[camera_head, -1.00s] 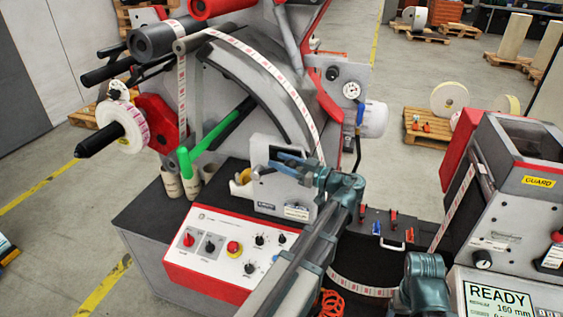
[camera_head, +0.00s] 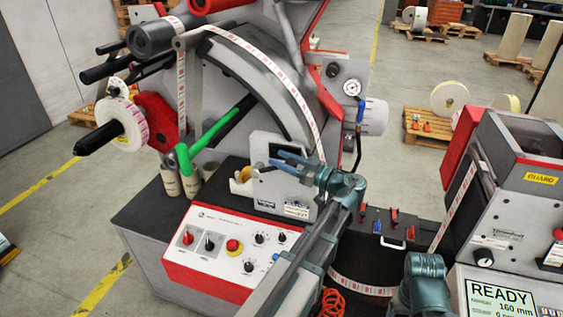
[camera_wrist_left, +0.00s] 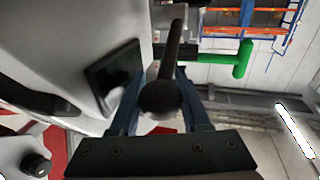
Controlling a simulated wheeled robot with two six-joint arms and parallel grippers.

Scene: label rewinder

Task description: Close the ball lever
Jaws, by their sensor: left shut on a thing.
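The ball lever shows in the left wrist view as a dark ball (camera_wrist_left: 160,98) on a black rod that runs up away from the camera. My left gripper (camera_wrist_left: 158,100) has its blue fingers on both sides of the ball and is shut on it. In the head view my left gripper (camera_head: 289,160) reaches in front of the small grey-white unit (camera_head: 268,149) above the control panel. The ball itself cannot be made out there, as the gripper and arm cover that spot.
A green handle (camera_head: 212,132) sticks out left of my gripper. The control panel (camera_head: 215,256) with knobs and a red button lies below. A curved guide (camera_head: 262,88) carries the label strip above. A printer (camera_head: 530,150) stands at the right.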

